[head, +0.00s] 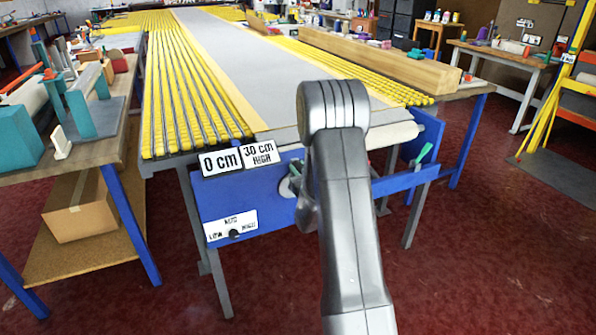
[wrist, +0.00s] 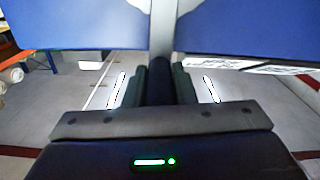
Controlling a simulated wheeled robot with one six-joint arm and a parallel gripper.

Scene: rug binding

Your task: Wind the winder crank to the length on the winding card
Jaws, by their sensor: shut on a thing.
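The winder is a blue panel (head: 270,215) at the front end of a long table. A sign on it reads "0 cm" (head: 221,161), and beside it the winding card (head: 259,153) reads "30 cm HIGH". Below is a plate marked LOW, MID and HIGH with a dark knob (head: 234,233); its setting is too small to tell. A round grey hub (head: 288,187) shows partly beside my arm, which hides most of the crank. In the wrist view my gripper (wrist: 160,82) is shut on a dark upright piece, apparently the crank handle, with a pale bar (wrist: 162,35) beyond it.
A grey rug strip (head: 235,60) runs along the table between yellow ribbed rows. A wooden beam (head: 370,62) lies at the right. A side bench with teal tools (head: 92,105) stands at the left, with a cardboard box (head: 80,208) below. The red floor (head: 470,240) at the right is clear.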

